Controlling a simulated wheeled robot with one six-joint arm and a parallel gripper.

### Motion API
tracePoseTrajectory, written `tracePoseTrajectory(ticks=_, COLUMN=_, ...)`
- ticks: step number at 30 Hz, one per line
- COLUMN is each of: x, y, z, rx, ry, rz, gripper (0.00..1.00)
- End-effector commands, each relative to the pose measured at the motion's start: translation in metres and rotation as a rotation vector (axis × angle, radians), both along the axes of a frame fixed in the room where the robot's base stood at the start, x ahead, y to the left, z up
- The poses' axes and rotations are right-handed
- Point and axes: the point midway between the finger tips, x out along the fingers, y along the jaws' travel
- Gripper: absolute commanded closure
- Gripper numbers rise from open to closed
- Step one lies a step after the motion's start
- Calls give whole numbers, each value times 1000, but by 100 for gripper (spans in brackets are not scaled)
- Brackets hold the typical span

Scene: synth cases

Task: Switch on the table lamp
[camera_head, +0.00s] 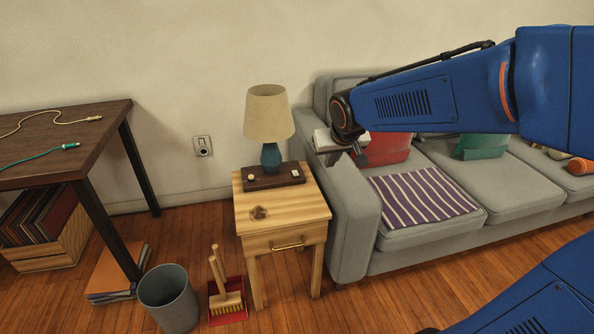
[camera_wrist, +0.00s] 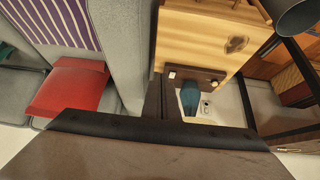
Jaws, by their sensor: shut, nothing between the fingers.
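The table lamp has a cream shade (camera_head: 268,112) and a teal body (camera_head: 270,157). It stands upright on a dark wooden base (camera_head: 262,184) on the nightstand (camera_head: 285,212). A small pale round knob (camera_head: 251,177) sits at the base's left and a small white switch (camera_head: 295,173) at its right. The shade shows no clear glow. In the wrist view the teal body (camera_wrist: 190,97), the switch (camera_wrist: 172,75) and the knob (camera_wrist: 214,83) show. My gripper (camera_head: 348,159) is shut and empty, above the sofa's left arm, right of the lamp and apart from it.
A grey sofa (camera_head: 351,225) with a red cushion (camera_head: 390,147) and striped cloth (camera_head: 420,197) stands right. A dark desk (camera_head: 75,140), grey bin (camera_head: 168,298) and brush with red dustpan (camera_head: 228,300) are left. A wall socket (camera_head: 202,146) is behind. Air between gripper and lamp looks clear.

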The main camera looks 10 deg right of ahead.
Motion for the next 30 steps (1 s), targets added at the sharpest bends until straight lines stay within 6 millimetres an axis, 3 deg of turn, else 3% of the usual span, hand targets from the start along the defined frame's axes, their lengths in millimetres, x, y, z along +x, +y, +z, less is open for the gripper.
tracePoseTrajectory(ticks=9, x=84, y=24, z=-21, rx=11, ry=-45, rz=15, gripper=100)
tracePoseTrajectory(ticks=15, x=124, y=39, z=-36, rx=21, ry=-70, rz=27, gripper=100)
tracePoseTrajectory(ticks=21, x=144, y=46, z=-44, rx=28, ry=-83, rz=33, gripper=100)
tracePoseTrajectory(ticks=30, x=147, y=48, z=-45, rx=28, ry=-85, rz=34, gripper=100)
